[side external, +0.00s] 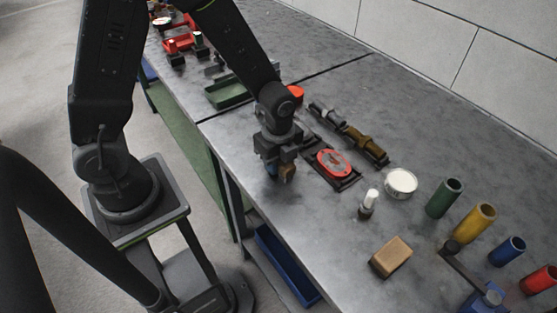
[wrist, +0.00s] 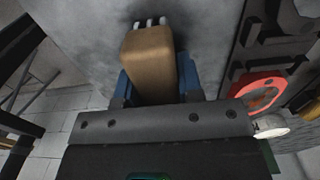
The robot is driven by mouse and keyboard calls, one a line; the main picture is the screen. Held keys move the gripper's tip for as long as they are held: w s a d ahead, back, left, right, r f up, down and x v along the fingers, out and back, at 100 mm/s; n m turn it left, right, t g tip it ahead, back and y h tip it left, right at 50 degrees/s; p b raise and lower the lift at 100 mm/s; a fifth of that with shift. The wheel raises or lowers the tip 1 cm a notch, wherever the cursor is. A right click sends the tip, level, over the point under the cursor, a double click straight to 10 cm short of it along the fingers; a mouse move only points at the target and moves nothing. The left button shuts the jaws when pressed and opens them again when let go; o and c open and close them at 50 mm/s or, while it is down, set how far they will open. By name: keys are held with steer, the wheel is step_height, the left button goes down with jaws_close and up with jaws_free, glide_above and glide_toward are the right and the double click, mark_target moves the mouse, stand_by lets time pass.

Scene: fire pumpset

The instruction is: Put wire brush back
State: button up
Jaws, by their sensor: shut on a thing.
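My gripper (side external: 280,173) is low over the near edge of the grey metal table, left of the black plate with a red part. Its blue fingers, seen in the wrist view (wrist: 155,85), are shut on a brown block-like piece, which I take to be the wire brush (wrist: 151,60). Several pale prongs or bristles show at its far end.
A red part (side external: 333,162) sits on a black plate, with a dark and brown tool (side external: 365,144) behind. A white tin (side external: 400,183), white-topped bottle (side external: 368,203), tan block (side external: 391,257) and upright coloured tubes (side external: 474,222) stand to the right. A green tray (side external: 228,94) is at the left.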

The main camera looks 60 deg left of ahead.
steer(key=shift+f, duration=0.1)
steer(key=o, duration=0.9)
step_height(320, 180, up, 11)
steer(key=shift+r, duration=0.1)
steer(key=s+a+r+n+t, duration=0.1)
steer(key=s+r+n+t, duration=0.1)
steer(key=n, duration=0.4)
steer(key=s+a+r+n+t, duration=0.1)
steer(key=s+r+n, duration=0.4)
steer(key=r+n, duration=0.1)
steer(key=s+a+r+n+t, duration=0.1)
steer(key=s+r+n+t, duration=0.1)
steer(key=s+r+n, duration=0.2)
steer(key=shift+s+a+r+n+t, duration=0.1)
steer(key=shift+r+n+t, duration=0.15)
steer(key=shift+n, duration=0.75)
